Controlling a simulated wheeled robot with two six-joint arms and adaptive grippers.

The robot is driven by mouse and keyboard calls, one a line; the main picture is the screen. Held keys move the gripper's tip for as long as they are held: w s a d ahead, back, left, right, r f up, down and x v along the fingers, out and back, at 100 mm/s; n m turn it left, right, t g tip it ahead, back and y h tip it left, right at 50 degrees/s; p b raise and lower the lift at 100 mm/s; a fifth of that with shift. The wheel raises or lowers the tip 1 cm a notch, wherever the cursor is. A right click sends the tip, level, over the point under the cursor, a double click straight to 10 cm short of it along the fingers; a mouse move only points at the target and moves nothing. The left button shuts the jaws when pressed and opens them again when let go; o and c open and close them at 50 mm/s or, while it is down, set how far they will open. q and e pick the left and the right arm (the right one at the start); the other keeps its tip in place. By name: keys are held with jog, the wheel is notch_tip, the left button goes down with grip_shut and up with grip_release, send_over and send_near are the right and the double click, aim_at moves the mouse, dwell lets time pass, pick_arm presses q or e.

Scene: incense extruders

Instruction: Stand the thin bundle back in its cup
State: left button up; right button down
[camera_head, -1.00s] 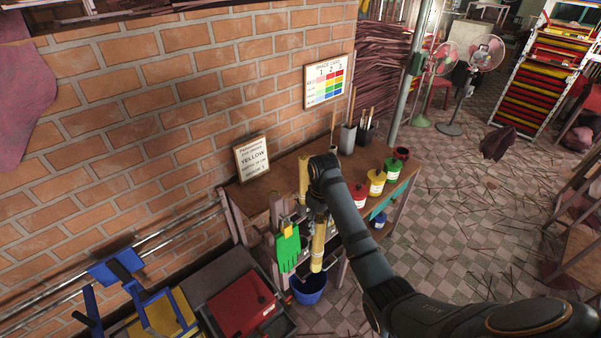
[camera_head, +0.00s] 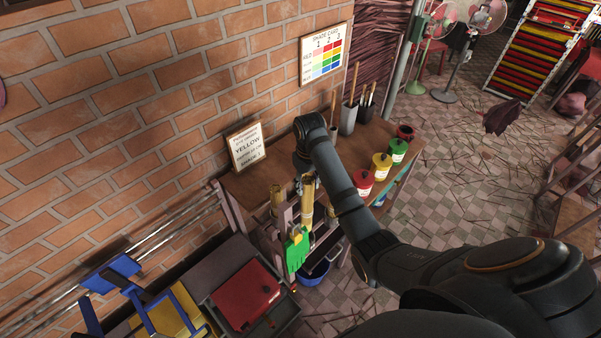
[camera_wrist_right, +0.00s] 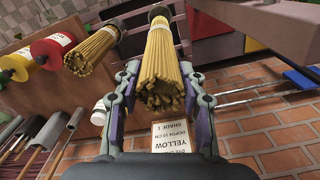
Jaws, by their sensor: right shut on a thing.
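My right gripper (camera_wrist_right: 160,95) is shut around a bundle of thin yellow sticks (camera_wrist_right: 162,65). The sticks' near ends face the wrist camera, and a tan band circles the far part. In the head view the held bundle (camera_head: 307,206) hangs upright below my right wrist, in front of the table. My left gripper is not in view.
Red (camera_head: 363,182), yellow (camera_head: 380,167) and green (camera_head: 397,150) jars line the table's right side. A grey cup with sticks (camera_head: 348,118) is at the back. Green gloves (camera_head: 297,254) hang in front, near a blue bowl (camera_head: 313,273).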

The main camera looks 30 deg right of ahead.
aim_at(308, 209)
jog(key=shift+w+f, duration=0.1)
jog(key=shift+w, duration=0.1)
jog(key=shift+s+f, duration=0.3)
jog(key=shift+s, duration=0.4)
jog(key=shift+s+f, duration=0.1)
jog(key=shift+f, duration=0.3)
jog(key=f, duration=0.5)
jog(key=shift+w+b, duration=0.3)
jog(key=shift+w, duration=0.05)
notch_tip(308, 209, down, 4)
jog(key=shift+f+b, duration=0.2)
jog(key=shift+b, duration=0.7)
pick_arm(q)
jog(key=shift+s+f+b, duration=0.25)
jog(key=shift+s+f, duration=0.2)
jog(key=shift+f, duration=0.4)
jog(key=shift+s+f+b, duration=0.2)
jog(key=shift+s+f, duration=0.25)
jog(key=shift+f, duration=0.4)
pick_arm(e)
jog(key=shift+f, duration=1.05)
jog(key=c, duration=0.7)
grip_release()
